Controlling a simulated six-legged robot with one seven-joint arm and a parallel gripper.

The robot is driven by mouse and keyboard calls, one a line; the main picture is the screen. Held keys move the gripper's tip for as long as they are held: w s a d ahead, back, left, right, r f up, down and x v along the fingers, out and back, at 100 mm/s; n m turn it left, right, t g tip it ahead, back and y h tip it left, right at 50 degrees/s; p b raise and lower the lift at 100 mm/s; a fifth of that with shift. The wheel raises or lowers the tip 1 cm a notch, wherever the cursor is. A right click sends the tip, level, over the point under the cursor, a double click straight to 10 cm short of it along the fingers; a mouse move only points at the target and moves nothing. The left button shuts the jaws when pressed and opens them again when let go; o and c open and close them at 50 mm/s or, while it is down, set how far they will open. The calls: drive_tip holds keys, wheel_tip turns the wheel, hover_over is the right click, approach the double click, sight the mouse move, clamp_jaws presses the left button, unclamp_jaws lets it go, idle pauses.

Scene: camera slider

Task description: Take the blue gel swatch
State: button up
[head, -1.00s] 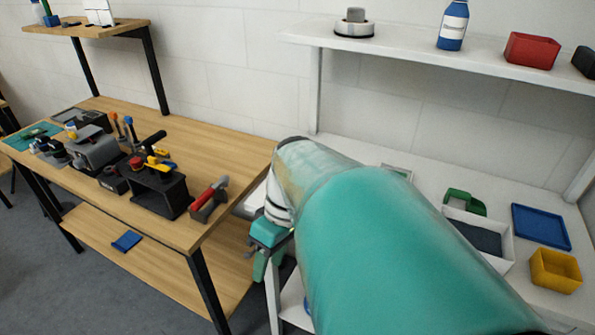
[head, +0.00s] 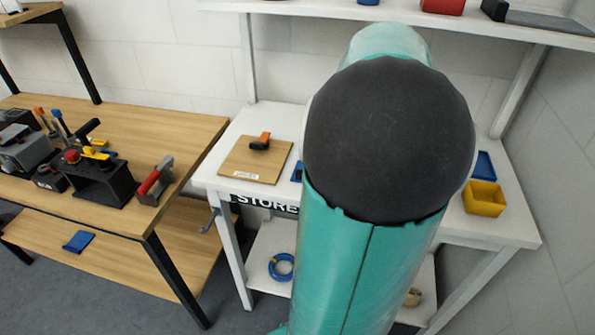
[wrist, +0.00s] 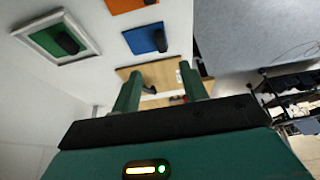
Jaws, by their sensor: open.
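In the wrist view a flat blue square with a dark handle-like piece on it, which looks like the blue gel swatch (wrist: 146,39), lies on the white table beyond my fingers. In the head view only a thin blue sliver (head: 297,171) shows beside my arm, probably the same piece. My gripper (wrist: 160,88) is open, with nothing between its two green fingers. The swatch is apart from it, above the fingers in the picture. In the head view my arm hides the gripper and most of the white table's middle.
An orange piece (wrist: 132,4) and a green piece in a white frame (wrist: 53,42) lie near the swatch. A wooden board (head: 240,165) holds an orange-and-black tool (head: 260,141). A yellow bin (head: 484,198) stands right. A wall shelf (head: 300,8) overhangs the white table. A wooden workbench (head: 190,130) stands left.

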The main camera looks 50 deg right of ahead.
drive_tip(key=x, duration=1.2)
drive_tip(key=shift+w+a+f, duration=0.1)
drive_tip(key=shift+a+f, duration=0.1)
drive_tip(key=shift+f, duration=0.1)
clamp_jaws()
